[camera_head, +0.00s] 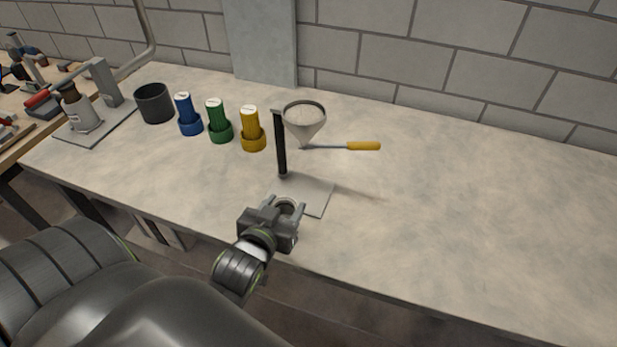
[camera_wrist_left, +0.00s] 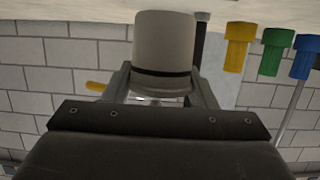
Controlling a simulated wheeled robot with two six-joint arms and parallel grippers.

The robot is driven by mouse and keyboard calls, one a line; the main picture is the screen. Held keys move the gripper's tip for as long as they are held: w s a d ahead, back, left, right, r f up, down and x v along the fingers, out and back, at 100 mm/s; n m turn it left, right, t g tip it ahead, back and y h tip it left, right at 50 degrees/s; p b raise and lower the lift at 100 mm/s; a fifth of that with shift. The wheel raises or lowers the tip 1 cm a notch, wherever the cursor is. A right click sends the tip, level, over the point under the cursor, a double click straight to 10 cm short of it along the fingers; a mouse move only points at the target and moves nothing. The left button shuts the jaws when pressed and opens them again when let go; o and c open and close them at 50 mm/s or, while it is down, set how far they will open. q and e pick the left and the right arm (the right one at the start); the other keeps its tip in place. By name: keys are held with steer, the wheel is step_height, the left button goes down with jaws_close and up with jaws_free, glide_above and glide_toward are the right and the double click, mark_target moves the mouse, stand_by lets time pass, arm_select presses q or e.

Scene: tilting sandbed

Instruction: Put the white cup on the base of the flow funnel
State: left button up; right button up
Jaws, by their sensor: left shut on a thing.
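My left gripper (camera_head: 286,210) is shut on the white cup (camera_wrist_left: 164,42). In the left wrist view the cup sits between the two fingers, with a dark band near its end. In the head view only part of the cup (camera_head: 287,204) shows between the fingers. The flow funnel has a grey cone (camera_head: 305,122) on a black post (camera_head: 281,145) above a flat grey base (camera_head: 318,194). The gripper and cup overlap the near part of the base in the head view. I cannot tell whether the cup touches it. My right gripper is not in view.
A yellow-handled tool (camera_head: 363,146) shows beside the cone. Blue (camera_head: 187,114), green (camera_head: 218,121) and yellow (camera_head: 252,129) capped bottles and a dark cup (camera_head: 154,103) stand left of the post. A metal stand (camera_head: 103,82) is farther left. The bench (camera_head: 470,220) is clear on the right.

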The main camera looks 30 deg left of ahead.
arm_select(q)
steer(key=w+a, duration=0.1)
steer(key=w, duration=0.3)
steer(key=w+a+p, duration=0.1)
steer(key=w, duration=0.3)
steer(key=w+a+p, duration=0.1)
steer(key=w, duration=0.4)
steer(key=shift+a, duration=0.1)
step_height(320, 180, down, 3)
steer(key=shift+s+r+p, duration=0.1)
steer(key=shift+r+p, duration=0.05)
steer(key=shift+p, duration=0.25)
steer(key=shift+f, duration=0.4)
steer(key=shift+f, duration=0.1)
steer(key=o, duration=1)
steer(key=shift+c, duration=0.2)
